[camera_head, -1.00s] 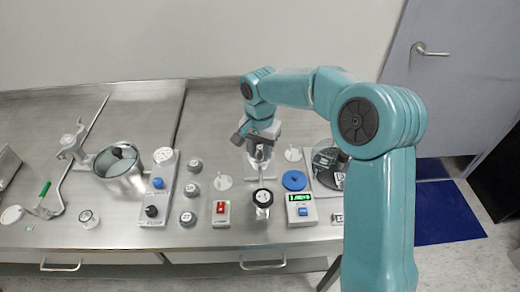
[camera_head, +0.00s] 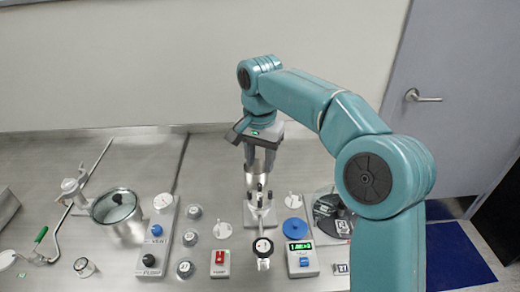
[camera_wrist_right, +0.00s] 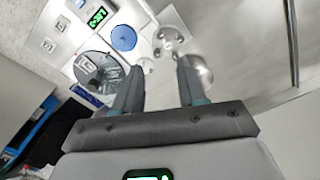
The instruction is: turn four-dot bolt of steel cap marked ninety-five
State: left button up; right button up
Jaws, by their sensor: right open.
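My right gripper (camera_head: 261,168) is open and points down above the steel fixture. A steel cap with several bolts (camera_wrist_right: 168,42) shows just beyond its fingertips in the right wrist view. In the head view a steel fixture with dark knobs (camera_head: 259,208) stands below the fingers. A shiny steel dome (camera_wrist_right: 200,72) shows beside the right-hand finger in the wrist view. I see nothing between the fingers (camera_wrist_right: 160,85). The number on the cap and the dots on the bolts are too small to read. My left gripper is not in view.
A blue disc (camera_head: 295,229) and a meter with a green display (camera_head: 301,259) stand right of the fixture. A red switch box (camera_head: 220,263) and several small dials (camera_head: 191,239) stand left. A lidded pot (camera_head: 118,212) is farther left. Bare steel table lies behind them.

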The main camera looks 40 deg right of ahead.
jog(key=shift+r, duration=1.1)
